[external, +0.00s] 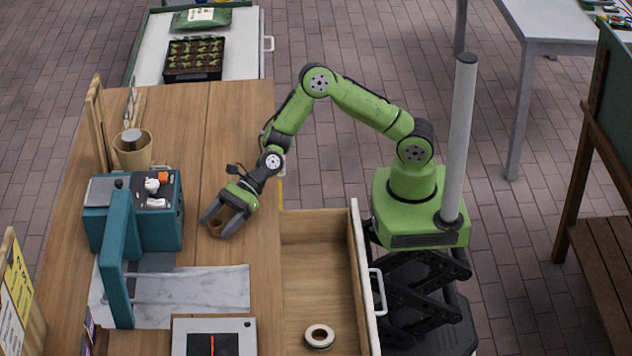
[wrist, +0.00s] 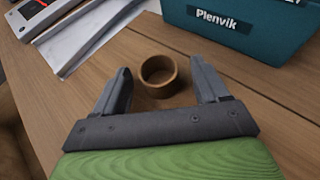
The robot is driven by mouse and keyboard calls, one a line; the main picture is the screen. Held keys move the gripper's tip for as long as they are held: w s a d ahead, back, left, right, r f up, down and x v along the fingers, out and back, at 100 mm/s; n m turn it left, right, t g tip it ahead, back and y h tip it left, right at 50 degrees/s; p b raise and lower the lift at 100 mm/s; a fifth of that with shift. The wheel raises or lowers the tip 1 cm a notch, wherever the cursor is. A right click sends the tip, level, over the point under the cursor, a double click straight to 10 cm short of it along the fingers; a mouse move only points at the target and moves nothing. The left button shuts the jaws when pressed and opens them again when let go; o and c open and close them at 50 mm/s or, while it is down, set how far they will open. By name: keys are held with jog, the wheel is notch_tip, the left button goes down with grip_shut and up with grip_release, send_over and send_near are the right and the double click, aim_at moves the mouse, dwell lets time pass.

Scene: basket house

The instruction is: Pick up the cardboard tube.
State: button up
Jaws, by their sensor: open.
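The cardboard tube (wrist: 159,75) is a short brown ring standing on end on the wooden table, its open top showing in the wrist view. In the external view the tube (external: 217,226) is partly hidden by my gripper. My gripper (external: 222,229) is open and low over the table. In the wrist view the two fingers of my gripper (wrist: 161,80) lie on either side of the tube, with a gap on each side. The tube appears between or just ahead of the fingertips.
A teal machine (external: 150,225) labelled Plenvik stands left of the gripper, beside a marble-patterned slab (external: 220,288). A beige pot (external: 133,153) stands behind it. An open drawer (external: 318,232) holds a white roll (external: 320,336). The table (external: 232,125) behind my gripper is clear.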

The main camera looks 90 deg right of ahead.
jog(key=shift+r, duration=0.1)
jog(key=shift+c, duration=0.5)
jog(key=c, duration=1)
jog(key=shift+c, duration=0.2)
